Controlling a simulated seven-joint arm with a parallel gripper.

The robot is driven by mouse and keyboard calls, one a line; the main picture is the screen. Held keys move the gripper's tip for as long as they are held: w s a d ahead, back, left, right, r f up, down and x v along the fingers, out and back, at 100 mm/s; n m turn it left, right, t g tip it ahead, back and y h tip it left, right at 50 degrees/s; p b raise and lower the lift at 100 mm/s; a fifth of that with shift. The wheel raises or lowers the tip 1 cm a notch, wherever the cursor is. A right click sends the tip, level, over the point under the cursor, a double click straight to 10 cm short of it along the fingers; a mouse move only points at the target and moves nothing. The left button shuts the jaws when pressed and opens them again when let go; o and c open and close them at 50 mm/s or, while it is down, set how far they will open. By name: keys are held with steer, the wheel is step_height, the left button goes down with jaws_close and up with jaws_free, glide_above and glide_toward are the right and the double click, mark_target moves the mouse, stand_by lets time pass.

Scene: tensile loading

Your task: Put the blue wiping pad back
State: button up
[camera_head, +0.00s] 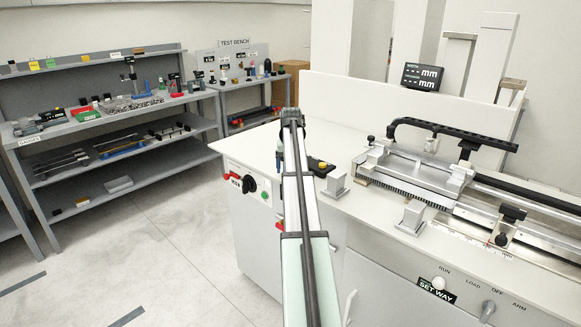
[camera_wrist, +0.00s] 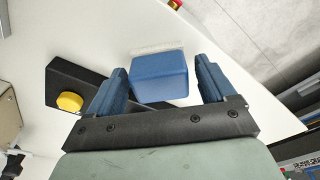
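The blue wiping pad (camera_wrist: 160,78) is a block with rounded edges, seen between the fingers of my gripper (camera_wrist: 163,82) in the wrist view. The gripper is open, with one finger on each side of the pad. A narrow gap shows on both sides, wider at the right finger. A thin pale strip shows along the pad's far edge. In the head view my arm covers most of this spot, and I cannot make out the pad clearly there.
A black box with a yellow knob (camera_wrist: 68,101) lies close to the left finger; it also shows in the head view (camera_head: 319,165). The white bench top (camera_head: 335,140) carries a long testing machine (camera_head: 440,180) at right. Shelves (camera_head: 110,115) stand at left, across open floor.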

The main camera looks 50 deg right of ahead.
steer(key=shift+o, duration=0.3)
steer(key=shift+r, duration=0.1)
step_height(320, 180, up, 12)
steer(key=s+a, duration=0.1)
stand_by(0.4)
